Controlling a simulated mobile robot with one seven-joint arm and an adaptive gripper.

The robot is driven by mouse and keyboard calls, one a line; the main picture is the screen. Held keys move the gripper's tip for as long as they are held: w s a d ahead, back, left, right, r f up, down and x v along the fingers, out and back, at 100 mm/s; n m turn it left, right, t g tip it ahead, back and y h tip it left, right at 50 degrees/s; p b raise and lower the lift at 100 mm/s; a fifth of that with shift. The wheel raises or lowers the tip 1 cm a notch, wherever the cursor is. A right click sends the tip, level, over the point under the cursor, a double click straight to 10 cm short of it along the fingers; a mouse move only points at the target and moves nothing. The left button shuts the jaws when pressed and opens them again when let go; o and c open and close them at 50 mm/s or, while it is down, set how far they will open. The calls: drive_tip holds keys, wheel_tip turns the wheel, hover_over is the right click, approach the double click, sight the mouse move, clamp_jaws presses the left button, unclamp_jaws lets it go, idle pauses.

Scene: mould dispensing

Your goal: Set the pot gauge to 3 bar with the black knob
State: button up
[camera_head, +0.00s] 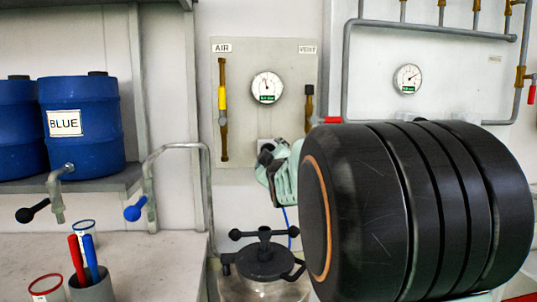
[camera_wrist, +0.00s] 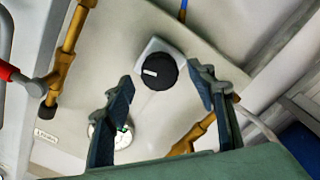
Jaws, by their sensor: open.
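The black knob (camera_wrist: 161,71) with a white mark sits on a pale square base in the wrist view. My gripper (camera_wrist: 160,76) is open, with one finger on each side of the knob and visible space at both sides. In the head view my pale green gripper (camera_head: 272,160) is in front of the panel, hiding the knob. A round gauge (camera_head: 267,86) is on the panel above it; its needle points roughly up, but the reading is too small to tell. In the wrist view a gauge (camera_wrist: 124,138) is partly hidden by the left finger.
The panel (camera_head: 290,62) carries AIR and VENT labels, a yellow-handled valve (camera_head: 222,97) and a red-handled valve (camera_head: 328,120). Another gauge (camera_head: 408,78) is further right. A lidded pot (camera_head: 264,262) stands below. My dark arm link blocks the lower right. Blue drums (camera_head: 82,125) stand left.

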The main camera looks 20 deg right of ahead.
drive_tip(key=v, duration=0.5)
drive_tip(key=shift+s+a, duration=0.1)
drive_tip(key=shift+s, duration=0.2)
